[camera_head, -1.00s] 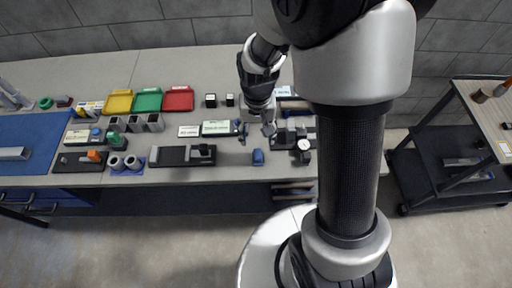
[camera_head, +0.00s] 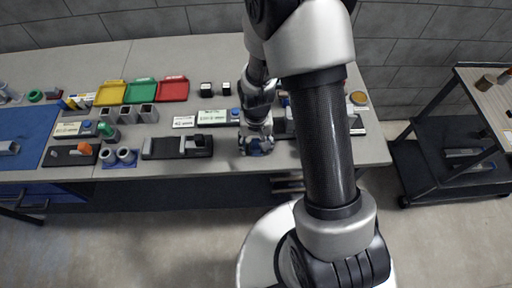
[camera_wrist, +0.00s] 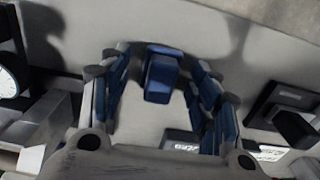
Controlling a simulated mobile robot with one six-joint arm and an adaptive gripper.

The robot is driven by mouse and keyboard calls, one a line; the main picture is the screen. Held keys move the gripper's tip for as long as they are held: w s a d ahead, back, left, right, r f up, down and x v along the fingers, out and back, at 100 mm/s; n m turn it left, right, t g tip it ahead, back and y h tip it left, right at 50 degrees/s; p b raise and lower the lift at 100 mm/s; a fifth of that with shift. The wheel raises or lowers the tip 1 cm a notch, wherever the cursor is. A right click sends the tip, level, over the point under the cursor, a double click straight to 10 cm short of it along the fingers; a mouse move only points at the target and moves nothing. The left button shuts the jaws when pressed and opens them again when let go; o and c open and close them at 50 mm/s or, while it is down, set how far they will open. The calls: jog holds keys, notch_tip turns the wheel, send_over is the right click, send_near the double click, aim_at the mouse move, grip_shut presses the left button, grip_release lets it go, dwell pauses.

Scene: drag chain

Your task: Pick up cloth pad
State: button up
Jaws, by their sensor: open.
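A small dark blue block, which I take for the cloth pad (camera_wrist: 161,80), lies on the grey bench top near its front edge. In the wrist view it sits between the tips of my gripper (camera_wrist: 157,72), with a gap of bare bench on both sides. My gripper's fingers are spread apart and hold nothing. In the head view my gripper (camera_head: 257,146) points down at the front part of the bench and mostly hides the pad.
A black holder (camera_head: 178,146) stands left of my gripper, with white label cards (camera_head: 218,117) behind it. Yellow, green and red trays (camera_head: 173,90) are farther back. In the wrist view a dial gauge (camera_wrist: 8,82) is at the left and a black fixture (camera_wrist: 292,122) at the right.

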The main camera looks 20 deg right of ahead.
aim_at(256, 143)
jog(key=shift+c, duration=0.6)
jog(key=c, duration=1)
jog(key=shift+r, duration=0.15)
notch_tip(256, 143, up, 20)
jog(key=p, duration=0.5)
jog(key=o, duration=0.5)
jog(key=c, duration=0.4)
